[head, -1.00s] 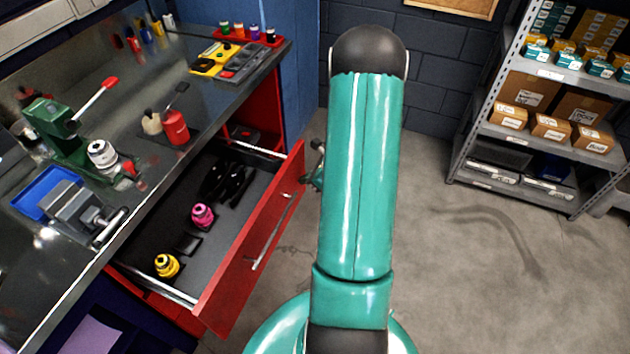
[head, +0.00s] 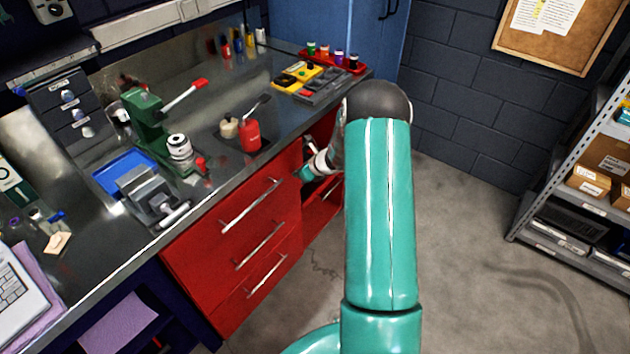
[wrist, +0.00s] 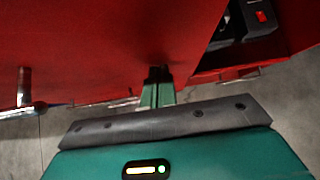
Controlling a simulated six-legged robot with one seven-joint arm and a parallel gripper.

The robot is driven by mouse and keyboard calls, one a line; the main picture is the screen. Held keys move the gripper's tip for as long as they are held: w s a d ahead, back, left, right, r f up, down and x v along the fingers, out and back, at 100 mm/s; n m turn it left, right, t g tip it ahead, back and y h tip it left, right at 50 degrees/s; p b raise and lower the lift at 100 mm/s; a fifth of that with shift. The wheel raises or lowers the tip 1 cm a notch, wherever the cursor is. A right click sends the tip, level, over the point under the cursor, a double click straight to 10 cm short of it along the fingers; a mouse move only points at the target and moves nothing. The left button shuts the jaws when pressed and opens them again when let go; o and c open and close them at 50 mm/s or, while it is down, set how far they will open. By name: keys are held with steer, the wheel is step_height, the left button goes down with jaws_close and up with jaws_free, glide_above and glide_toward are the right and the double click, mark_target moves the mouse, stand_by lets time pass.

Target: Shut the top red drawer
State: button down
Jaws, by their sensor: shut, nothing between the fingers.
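The top red drawer (head: 205,243) is in the bench front in the head view. Its front looks flush, or nearly so, with the drawers below, and its inside is hidden. Its silver handle (head: 250,206) runs along the front. My gripper (head: 303,174) is at the right end of that front, just under the bench edge, partly hidden by my arm. In the wrist view the red front (wrist: 90,45) fills the top, and my shut, empty gripper (wrist: 158,75) points at it, seemingly touching. The handle (wrist: 24,90) shows at left.
Two more red drawers (head: 255,250) lie below. The bench top holds a green press (head: 145,110), a blue tray (head: 122,168) and a red can (head: 250,135).

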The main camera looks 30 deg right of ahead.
steer(key=shift+w+a+r, duration=0.1)
steer(key=shift+w+a, duration=0.15)
steer(key=shift+w, duration=0.4)
steer(key=shift+w+a, duration=0.25)
steer(key=shift+w, duration=0.35)
